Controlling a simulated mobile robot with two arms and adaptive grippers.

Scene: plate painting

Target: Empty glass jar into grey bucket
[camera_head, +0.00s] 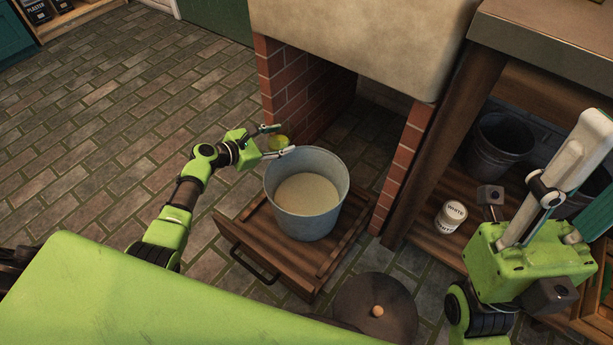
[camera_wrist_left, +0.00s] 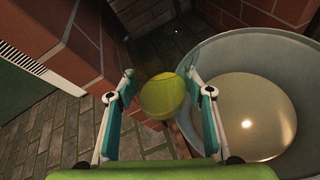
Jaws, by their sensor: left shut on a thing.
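My left gripper (camera_head: 278,140) is shut on the glass jar (camera_wrist_left: 162,95), a see-through vessel with yellow-green contents. The jar also shows in the head view as a small yellow-green shape (camera_head: 278,143). In the wrist view the jar sits between the two fingers. It is beside the grey bucket (camera_head: 344,175), off its upper left rim and not over its opening. The bucket stands upright and holds a pale cream liquid. It also shows at the right of the wrist view (camera_wrist_left: 213,62). The jar's exact tilt is hard to tell.
The bucket stands on a wooden drawer-like platform (camera_head: 240,236). Brick piers (camera_head: 285,85) under a stone basin (camera_head: 350,35) rise close behind. A white paint tin (camera_head: 451,217) and a dark bucket (camera_head: 503,140) stand right.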

